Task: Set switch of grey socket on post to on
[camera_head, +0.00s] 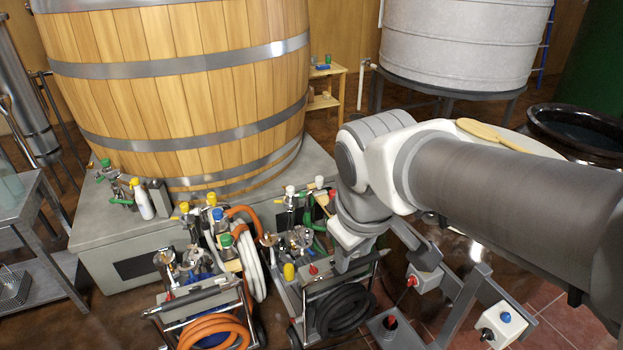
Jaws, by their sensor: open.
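Two small light-grey boxes on grey posts stand at the lower right. The nearer box (497,325) has a blue button on top and a dark round fitting on its front. The other box (425,278) has a red part on its side. I cannot tell which is the grey socket, and no switch position is readable. My gripper (347,262) points down at the end of my arm, left of both boxes and apart from them, above the hose carts. Its jaws are open, with the fingertips small and hard to make out.
A hose cart with a black hose (343,311) is below my gripper, and a cart with an orange hose (213,331) is left of it. A large wooden vat (180,95) stands on a grey plinth (100,234) behind. A dark basin (580,128) is at the right.

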